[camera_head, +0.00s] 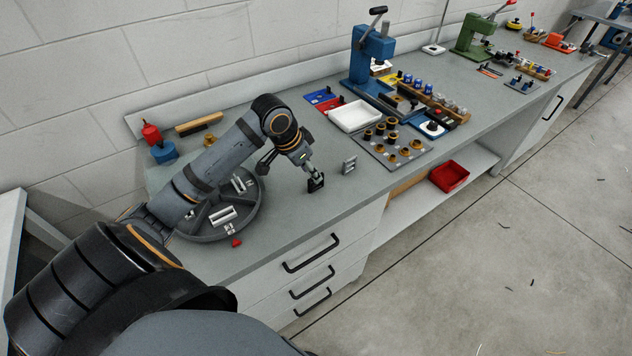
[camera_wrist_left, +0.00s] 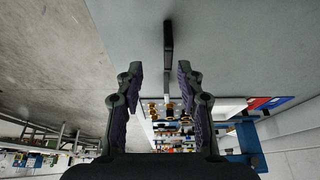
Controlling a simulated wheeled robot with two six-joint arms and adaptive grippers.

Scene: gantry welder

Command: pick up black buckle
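The black buckle (camera_head: 316,183) stands upright on the grey bench, near the bench's front edge. In the left wrist view the black buckle (camera_wrist_left: 168,45) shows edge-on as a dark narrow strip beyond the fingertips. My left gripper (camera_head: 309,165) is just above and behind it in the head view. In the left wrist view my left gripper (camera_wrist_left: 163,78) has its fingers spread with nothing between them. The head view does not show clearly whether a finger touches the buckle. My right gripper is not in view.
A silver clip (camera_head: 349,165) stands just right of the buckle. A panel of brass and black fittings (camera_head: 377,151) lies beyond it, near a white tray (camera_head: 354,116) and blue press (camera_head: 372,58). A round grey tray (camera_head: 257,212) with silver parts sits under my left arm.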

